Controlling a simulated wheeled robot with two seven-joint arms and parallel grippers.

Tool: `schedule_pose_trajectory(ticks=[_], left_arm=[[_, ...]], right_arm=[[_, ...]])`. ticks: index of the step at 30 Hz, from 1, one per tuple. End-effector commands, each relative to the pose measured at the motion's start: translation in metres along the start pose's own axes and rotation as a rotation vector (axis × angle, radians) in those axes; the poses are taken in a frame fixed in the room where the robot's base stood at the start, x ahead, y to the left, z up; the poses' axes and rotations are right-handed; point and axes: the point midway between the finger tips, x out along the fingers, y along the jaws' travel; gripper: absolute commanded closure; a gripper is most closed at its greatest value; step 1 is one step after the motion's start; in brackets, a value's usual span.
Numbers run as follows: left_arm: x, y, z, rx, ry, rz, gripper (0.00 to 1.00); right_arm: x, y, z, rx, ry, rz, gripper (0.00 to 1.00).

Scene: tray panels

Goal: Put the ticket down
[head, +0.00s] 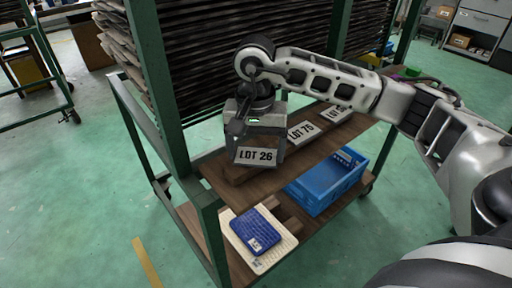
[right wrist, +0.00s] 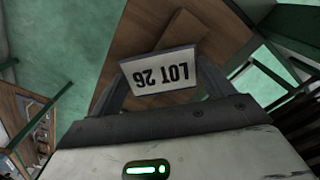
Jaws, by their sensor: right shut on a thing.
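A white ticket reading LOT 26 (head: 257,157) is held at the near left end of the cart's upper wooden shelf (head: 325,153). My right gripper (head: 258,146) is shut on it, reaching in from the right. In the right wrist view the ticket (right wrist: 162,74) sits upside down between the two fingers (right wrist: 162,90). A wooden block (head: 238,174) lies on the shelf just below the ticket. I cannot tell whether the ticket touches it. My left gripper is not in view.
Tickets LOT 75 (head: 301,131) and a third LOT one (head: 338,112) stand farther right along the shelf. Below are a blue crate (head: 318,197) and a pale tray (head: 282,245) with a blue panel (head: 254,232). A green post (head: 208,232) rises at the near corner.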

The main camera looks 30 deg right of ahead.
Motion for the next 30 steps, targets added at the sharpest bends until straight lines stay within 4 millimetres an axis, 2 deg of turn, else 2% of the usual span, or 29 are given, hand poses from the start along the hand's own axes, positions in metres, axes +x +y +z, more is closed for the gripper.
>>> schedule_pose_trajectory(ticks=[1, 2, 3, 10, 14, 23, 30], left_arm=[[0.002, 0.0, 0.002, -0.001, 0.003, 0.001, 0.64], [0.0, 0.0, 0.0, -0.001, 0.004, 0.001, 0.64], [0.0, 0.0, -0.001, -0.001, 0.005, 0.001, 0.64], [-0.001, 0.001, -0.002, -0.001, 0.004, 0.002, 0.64], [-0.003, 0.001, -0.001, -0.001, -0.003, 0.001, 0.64], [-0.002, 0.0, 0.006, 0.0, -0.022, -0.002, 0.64], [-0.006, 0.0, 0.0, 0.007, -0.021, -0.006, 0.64]], right_arm=[[0.004, 0.0, 0.0, 0.0, 0.0, 0.0, 0.41], [0.002, 0.0, 0.0, 0.0, 0.0, 0.0, 0.11], [0.001, 0.0, 0.0, 0.0, 0.0, 0.0, 0.0], [0.0, 0.0, 0.0, 0.0, 0.0, 0.0, 0.0], [-0.008, -0.001, 0.0, 0.0, 0.001, -0.002, 0.0], [-0.07, -0.001, 0.0, -0.001, 0.004, -0.004, 0.0], [-0.113, 0.0, -0.001, 0.0, 0.002, -0.001, 0.0]])
